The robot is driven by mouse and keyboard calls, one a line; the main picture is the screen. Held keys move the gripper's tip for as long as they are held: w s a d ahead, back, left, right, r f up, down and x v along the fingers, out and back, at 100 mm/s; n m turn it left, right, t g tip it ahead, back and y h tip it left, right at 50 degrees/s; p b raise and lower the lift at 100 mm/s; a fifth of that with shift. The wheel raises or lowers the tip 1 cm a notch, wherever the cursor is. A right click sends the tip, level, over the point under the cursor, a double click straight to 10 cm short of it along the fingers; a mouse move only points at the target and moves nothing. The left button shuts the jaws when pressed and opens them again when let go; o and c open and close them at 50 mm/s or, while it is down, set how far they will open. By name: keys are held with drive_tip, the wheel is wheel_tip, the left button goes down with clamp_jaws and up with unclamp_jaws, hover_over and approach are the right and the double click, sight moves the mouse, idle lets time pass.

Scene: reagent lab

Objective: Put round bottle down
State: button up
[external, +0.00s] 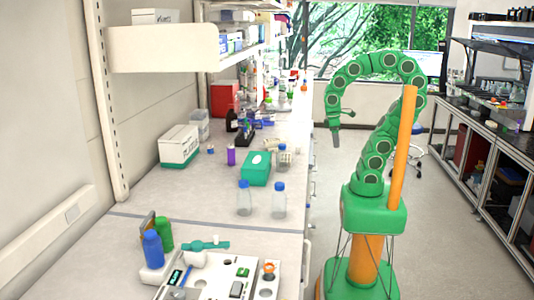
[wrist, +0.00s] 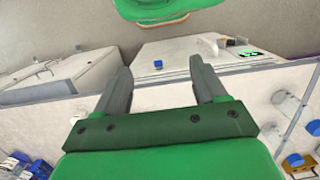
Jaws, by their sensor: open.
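Two clear bottles with blue caps stand upright on the bench in the external view, a left one (external: 244,200) and a right one (external: 279,202). I cannot tell which is the round bottle. My gripper (external: 336,138) hangs from the raised arm to the right of the bench, apart from both bottles. In the wrist view my gripper (wrist: 160,64) has its two grey fingers spread apart, with nothing held between them.
A green box (external: 256,169) and a purple bottle (external: 231,155) stand behind the clear bottles. A blue bottle (external: 153,249) and a green bottle (external: 164,233) stand at the front left. Bare bench lies left of the clear bottles. A shelf (external: 165,48) overhangs the back left.

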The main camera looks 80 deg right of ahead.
drive_tip(key=w+a+m+g+y, duration=0.1)
drive_tip(key=w+a+m+y, duration=0.3)
drive_tip(key=w+m+y, duration=0.45)
drive_tip(key=w+d+r+m+t+y, duration=0.1)
drive_tip(key=w+d+m+t+y, duration=0.35)
drive_tip(key=w, duration=0.45)
drive_tip(key=w+d+m+t+y, duration=0.3)
drive_tip(key=w+d+m+t, duration=0.3)
drive_tip(key=d+m, duration=0.55)
drive_tip(key=n, duration=0.2)
approach(281, 147)
drive_tip(key=w+a, duration=0.2)
drive_tip(key=shift+m, duration=0.25)
drive_tip(key=shift+s+x, duration=0.15)
drive_tip(key=shift+x, duration=1.75)
drive_tip(key=shift+s+x, duration=0.15)
drive_tip(key=shift+x, duration=1.75)
drive_tip(key=shift+a+f, duration=0.1)
clamp_jaws()
